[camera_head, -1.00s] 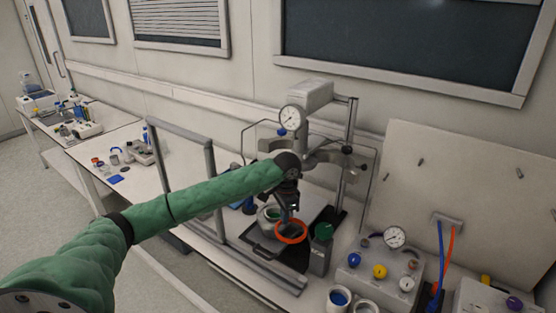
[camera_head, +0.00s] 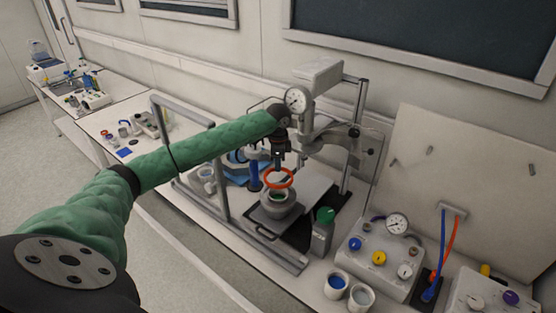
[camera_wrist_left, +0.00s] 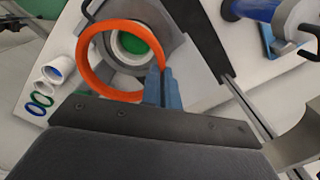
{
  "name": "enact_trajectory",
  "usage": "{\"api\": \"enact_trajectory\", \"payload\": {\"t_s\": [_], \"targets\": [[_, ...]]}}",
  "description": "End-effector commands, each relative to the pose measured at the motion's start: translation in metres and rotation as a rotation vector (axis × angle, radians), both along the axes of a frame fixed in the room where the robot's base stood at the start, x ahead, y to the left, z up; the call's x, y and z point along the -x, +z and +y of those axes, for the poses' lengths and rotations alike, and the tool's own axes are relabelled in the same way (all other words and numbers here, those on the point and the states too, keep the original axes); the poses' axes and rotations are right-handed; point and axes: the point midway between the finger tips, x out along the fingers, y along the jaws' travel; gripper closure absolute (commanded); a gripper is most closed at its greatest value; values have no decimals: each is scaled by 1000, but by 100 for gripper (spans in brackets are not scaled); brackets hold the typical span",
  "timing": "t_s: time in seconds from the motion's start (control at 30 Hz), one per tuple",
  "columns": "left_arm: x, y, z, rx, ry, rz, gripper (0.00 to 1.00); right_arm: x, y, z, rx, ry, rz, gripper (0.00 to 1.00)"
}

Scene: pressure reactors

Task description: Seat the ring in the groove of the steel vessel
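The orange-red ring (camera_head: 280,179) is held by my left gripper (camera_head: 278,166) in the air above the steel vessel (camera_head: 277,204). In the left wrist view the ring (camera_wrist_left: 84,66) is pinched at its right edge between the blue-grey fingertips (camera_wrist_left: 162,88). The vessel (camera_wrist_left: 152,25) shows behind the ring there, with green inside its round opening, and sits off to the upper right of the ring's centre. The ring looks apart from the vessel; the exact gap is hard to tell. My right gripper is in neither view.
A press stand with a dial gauge (camera_head: 297,100) rises behind the vessel. A grey frame (camera_head: 217,165) stands left of it. A green-topped grey block (camera_head: 323,229), a control box (camera_head: 379,257) and two cups (camera_head: 336,285) are at the right front.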

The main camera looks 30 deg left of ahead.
Motion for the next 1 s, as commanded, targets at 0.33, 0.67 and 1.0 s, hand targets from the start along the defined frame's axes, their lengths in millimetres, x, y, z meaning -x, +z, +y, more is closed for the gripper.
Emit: {"api": "enact_trajectory", "payload": {"t_s": [0.33,0.67,1.0], "targets": [[0,-28,0,0,0,0,100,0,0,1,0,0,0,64],[0,-52,0,1,0,1,100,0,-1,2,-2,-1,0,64],[0,-61,0,0,0,-1,100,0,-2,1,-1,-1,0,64]]}}
